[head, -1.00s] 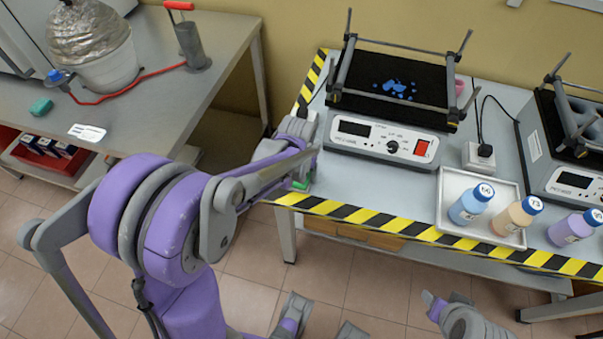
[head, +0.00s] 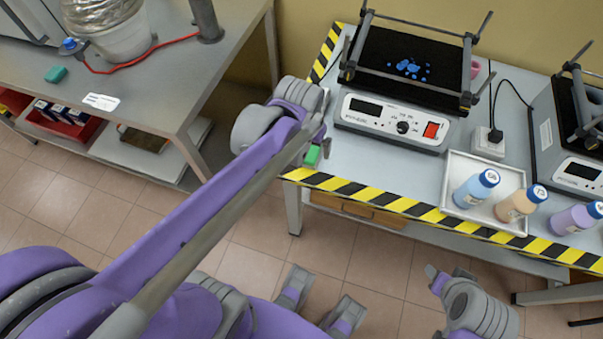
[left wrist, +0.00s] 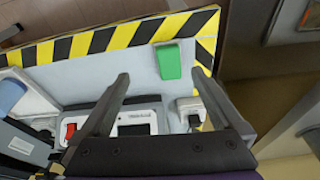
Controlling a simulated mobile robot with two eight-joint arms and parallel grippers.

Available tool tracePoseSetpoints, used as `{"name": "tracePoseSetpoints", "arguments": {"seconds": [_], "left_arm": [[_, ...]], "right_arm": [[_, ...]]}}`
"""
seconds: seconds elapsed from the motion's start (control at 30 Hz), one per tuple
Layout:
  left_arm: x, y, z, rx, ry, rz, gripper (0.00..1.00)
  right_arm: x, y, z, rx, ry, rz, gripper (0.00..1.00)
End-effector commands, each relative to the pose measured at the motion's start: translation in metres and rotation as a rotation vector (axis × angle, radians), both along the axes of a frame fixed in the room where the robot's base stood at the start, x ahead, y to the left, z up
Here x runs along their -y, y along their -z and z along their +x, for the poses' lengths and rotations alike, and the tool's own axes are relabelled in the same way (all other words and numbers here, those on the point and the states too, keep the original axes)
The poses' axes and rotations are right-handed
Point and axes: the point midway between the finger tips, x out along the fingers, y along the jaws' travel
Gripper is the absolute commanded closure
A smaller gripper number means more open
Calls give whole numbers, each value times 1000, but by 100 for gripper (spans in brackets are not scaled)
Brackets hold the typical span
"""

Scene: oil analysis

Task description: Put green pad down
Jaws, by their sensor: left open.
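The green pad (head: 312,156) lies on the right-hand table at its front left corner, beside the black-and-yellow striped edge. My left gripper (head: 319,138) is just behind and above it in the head view, its fingers mostly hidden by my own wrist. In the left wrist view the pad (left wrist: 168,60) lies beyond the tips of the two spread fingers, and nothing is between them. The left gripper (left wrist: 161,77) is open and apart from the pad in that view.
A hot plate device (head: 390,122) stands behind the pad's right. A white tray (head: 456,170) with bottles stands farther right. A floor gap separates the tables.

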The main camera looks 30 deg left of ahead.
Motion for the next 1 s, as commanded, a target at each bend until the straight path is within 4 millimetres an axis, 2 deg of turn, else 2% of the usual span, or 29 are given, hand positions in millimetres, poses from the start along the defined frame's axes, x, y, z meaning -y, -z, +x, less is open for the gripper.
{"name": "tracePoseSetpoints", "arguments": {"seconds": [0.03,0.2,0.3,0.4,0.8,0.87,1.0], "left_arm": [[9,1,-21,28,28,3,0],[28,12,-71,124,105,14,0],[35,20,-91,164,137,18,0],[38,26,-103,191,156,21,0],[40,27,-107,203,165,22,0],[40,22,-106,205,165,22,0],[40,-5,-102,214,164,23,0]], "right_arm": [[0,0,0,0,0,0,50],[0,0,0,0,0,0,50],[0,0,0,0,0,0,50],[0,0,0,0,0,0,50],[0,-1,0,0,0,0,50],[0,-6,1,2,0,0,50],[0,-33,5,12,0,0,50]]}}
